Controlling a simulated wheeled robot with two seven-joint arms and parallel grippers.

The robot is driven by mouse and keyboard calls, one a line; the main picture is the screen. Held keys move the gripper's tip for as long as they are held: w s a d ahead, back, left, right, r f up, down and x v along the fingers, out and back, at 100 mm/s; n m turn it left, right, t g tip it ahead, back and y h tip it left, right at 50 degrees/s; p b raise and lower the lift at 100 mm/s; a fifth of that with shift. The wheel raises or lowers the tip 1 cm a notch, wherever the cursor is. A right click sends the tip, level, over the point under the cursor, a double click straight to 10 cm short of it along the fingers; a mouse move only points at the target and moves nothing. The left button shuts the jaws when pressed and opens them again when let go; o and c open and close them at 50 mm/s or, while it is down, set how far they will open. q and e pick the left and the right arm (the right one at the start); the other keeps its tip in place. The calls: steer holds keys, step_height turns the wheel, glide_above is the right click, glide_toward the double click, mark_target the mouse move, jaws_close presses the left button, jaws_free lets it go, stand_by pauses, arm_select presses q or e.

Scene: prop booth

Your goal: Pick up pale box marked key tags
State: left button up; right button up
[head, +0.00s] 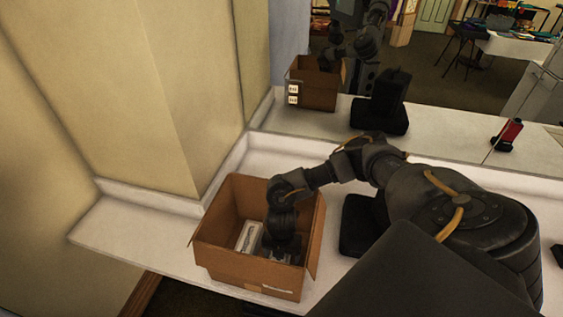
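A pale box (248,236) lies inside an open brown cardboard box (245,266) on the white counter. Its marking is too small to read. My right gripper (276,256) reaches down into the cardboard box, just to the right of the pale box. Its fingers are low in the box and partly hidden by the front wall and the dark wrist, so I cannot tell whether they are open or shut, or touch anything. My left gripper is not in view.
The cardboard box stands on a narrow white counter (125,232) with a beige wall at left. A mirror behind reflects the box, my arm and the room. A black object (357,226) stands right of the box, partly behind my arm. The counter's left end is clear.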

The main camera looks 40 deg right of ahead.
steer(key=c, duration=1.3)
steer(key=shift+o, duration=0.2)
